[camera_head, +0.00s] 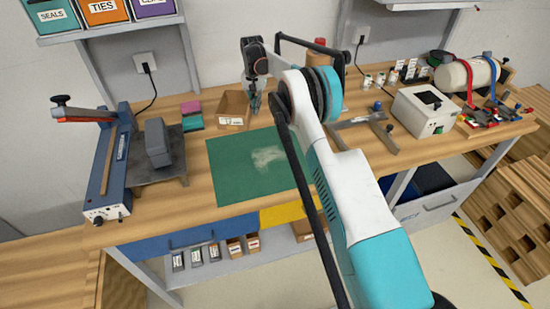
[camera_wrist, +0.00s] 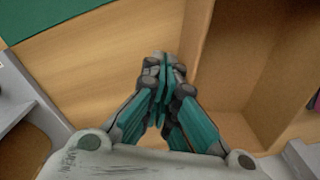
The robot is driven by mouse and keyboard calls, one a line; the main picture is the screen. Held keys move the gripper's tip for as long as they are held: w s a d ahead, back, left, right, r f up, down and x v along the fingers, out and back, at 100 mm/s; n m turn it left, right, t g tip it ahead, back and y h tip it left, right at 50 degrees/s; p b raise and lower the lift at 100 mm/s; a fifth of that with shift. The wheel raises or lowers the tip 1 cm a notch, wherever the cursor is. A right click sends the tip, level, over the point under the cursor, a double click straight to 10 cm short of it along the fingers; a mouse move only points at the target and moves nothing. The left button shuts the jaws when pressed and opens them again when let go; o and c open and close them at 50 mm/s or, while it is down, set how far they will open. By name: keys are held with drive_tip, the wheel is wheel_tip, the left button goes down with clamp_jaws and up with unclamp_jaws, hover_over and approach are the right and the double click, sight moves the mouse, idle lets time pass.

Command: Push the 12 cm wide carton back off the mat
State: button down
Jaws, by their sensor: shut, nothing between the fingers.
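The carton (camera_head: 233,104) is a brown open-topped box with a pale label on its front, standing upright on the bench behind the green mat (camera_head: 235,178). Its front lies close to the mat's back edge, with what looks like bare wood between them. My gripper (camera_head: 255,108) points down just right of the carton, with its fingers together and empty. In the wrist view, the closed fingertips (camera_wrist: 163,75) are beside the carton's wall (camera_wrist: 203,45); whether they touch it I cannot tell. The mat's corner (camera_wrist: 35,15) shows at upper left there, apart from the carton.
A blue sealer (camera_head: 112,165) and a grey block on a dark plate (camera_head: 157,143) stand left of the mat. Pink and teal boxes (camera_head: 192,115) sit left of the carton. A metal bracket (camera_head: 365,122) and a white box (camera_head: 422,112) stand to the right.

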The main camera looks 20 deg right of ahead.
idle(0.4)
drive_tip(key=shift+s+b, duration=0.5)
drive_tip(key=shift+s, duration=1.45)
wheel_tip(320, 180, up, 8)
drive_tip(key=p, duration=0.3)
drive_tip(key=shift+p, duration=0.3)
drive_tip(key=shift+r, duration=0.1)
